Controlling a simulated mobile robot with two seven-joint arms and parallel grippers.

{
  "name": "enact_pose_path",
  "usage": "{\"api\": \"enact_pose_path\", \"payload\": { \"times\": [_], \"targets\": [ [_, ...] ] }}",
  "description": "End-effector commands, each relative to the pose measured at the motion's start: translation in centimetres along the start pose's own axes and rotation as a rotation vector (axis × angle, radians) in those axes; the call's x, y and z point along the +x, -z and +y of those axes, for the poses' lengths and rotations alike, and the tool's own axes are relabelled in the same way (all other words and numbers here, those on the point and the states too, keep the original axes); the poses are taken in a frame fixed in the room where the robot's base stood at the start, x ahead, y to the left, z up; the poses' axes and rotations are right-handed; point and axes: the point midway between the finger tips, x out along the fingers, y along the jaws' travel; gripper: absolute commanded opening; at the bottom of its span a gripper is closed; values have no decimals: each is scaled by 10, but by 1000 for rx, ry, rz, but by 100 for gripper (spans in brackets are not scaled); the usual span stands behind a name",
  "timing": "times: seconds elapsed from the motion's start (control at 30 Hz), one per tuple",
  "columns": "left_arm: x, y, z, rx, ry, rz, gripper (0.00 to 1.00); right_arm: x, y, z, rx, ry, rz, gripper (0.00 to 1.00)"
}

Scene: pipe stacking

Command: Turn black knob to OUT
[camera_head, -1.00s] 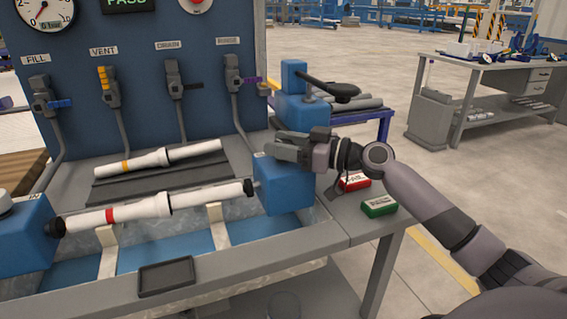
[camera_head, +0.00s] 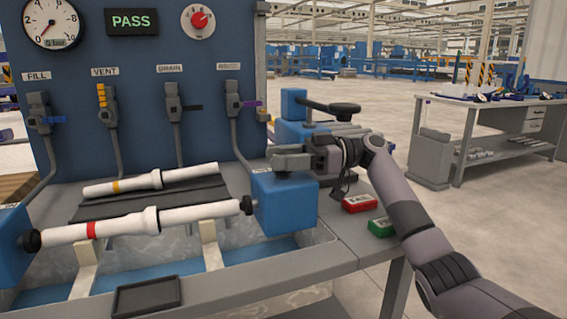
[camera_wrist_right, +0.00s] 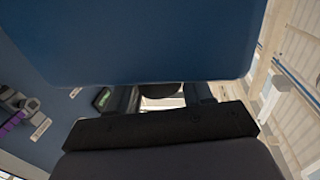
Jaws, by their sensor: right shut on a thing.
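My right gripper (camera_head: 288,163) is at the top of the right blue clamp block (camera_head: 284,208), its fingers level and pointing left. It is shut on a dark round thing, which I take to be the black knob (camera_wrist_right: 160,90), partly seen between the fingers in the right wrist view. The gripper hides it in the head view, so its setting cannot be read. A small white label on the block is partly covered and too small to read. My left gripper is not in view.
A white pipe with a red band (camera_head: 135,223) lies between the blue blocks over a water trough. A second pipe with a yellow band (camera_head: 150,180) lies on a dark mat behind. Red (camera_head: 359,203) and green (camera_head: 381,227) boxes sit right of the block. The panel display (camera_head: 132,21) reads PASS.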

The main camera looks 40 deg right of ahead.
Motion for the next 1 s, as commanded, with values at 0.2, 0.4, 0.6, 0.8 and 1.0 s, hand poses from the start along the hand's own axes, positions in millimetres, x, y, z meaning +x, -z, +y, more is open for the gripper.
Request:
{"api": "enact_pose_path", "payload": {
  "times": [0.2,0.4,0.6,0.8,1.0],
  "targets": [
    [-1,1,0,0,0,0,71,2,2,0,1,119,5,20],
    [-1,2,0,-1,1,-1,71,2,2,0,0,201,5,20],
    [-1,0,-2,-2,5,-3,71,3,2,-1,2,262,4,20],
    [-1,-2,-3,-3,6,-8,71,2,0,-1,2,297,1,20],
    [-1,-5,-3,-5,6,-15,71,3,0,-1,1,312,0,20]
  ]
}}
